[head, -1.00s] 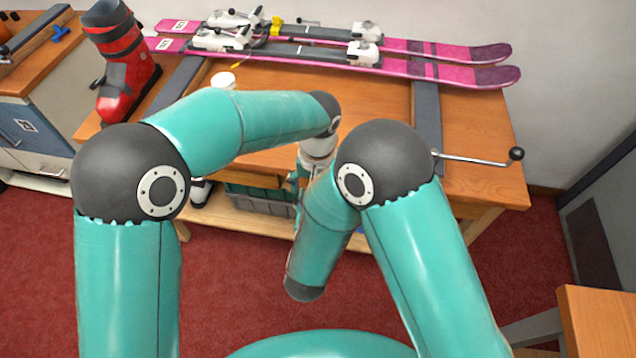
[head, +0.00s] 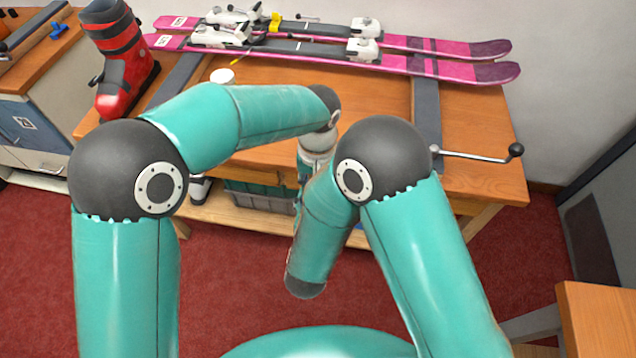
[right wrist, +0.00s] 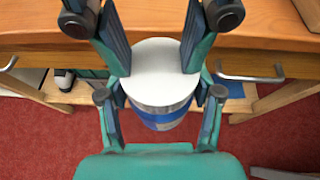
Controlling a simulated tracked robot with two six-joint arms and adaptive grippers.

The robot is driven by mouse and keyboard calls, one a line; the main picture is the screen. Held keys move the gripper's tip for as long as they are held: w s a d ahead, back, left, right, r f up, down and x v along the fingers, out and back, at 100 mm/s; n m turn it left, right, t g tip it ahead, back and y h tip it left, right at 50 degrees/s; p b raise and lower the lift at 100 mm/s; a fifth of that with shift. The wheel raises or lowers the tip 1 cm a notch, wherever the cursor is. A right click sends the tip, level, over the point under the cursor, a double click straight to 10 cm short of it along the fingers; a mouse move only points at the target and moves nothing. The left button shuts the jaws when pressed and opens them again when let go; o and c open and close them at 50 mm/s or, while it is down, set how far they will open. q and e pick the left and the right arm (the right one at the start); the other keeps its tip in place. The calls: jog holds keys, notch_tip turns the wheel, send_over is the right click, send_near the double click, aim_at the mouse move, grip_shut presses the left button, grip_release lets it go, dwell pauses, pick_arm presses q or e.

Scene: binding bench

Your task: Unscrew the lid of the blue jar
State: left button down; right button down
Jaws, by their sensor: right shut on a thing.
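The blue jar (right wrist: 165,118) hangs above the red floor in front of the bench in the right wrist view, its white lid (right wrist: 160,70) facing the camera. In the head view my arms hide the jar and both fingertips.
The wooden bench (head: 480,160) carries pink skis (head: 460,70) at the back. A small white round item (head: 222,76) stands at its left. A red ski boot (head: 122,65) is at the far left. A crank handle (head: 515,150) sticks out at the right. A bin (head: 260,197) sits below.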

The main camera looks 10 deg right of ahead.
pick_arm(q)
jog(key=shift+s+a+f+n, duration=0.15)
jog(key=shift+f+n, duration=0.25)
jog(key=shift+n, duration=0.7)
jog(key=c, duration=1.3)
grip_release()
jog(key=shift+s, duration=0.1)
jog(key=shift+r, duration=0.1)
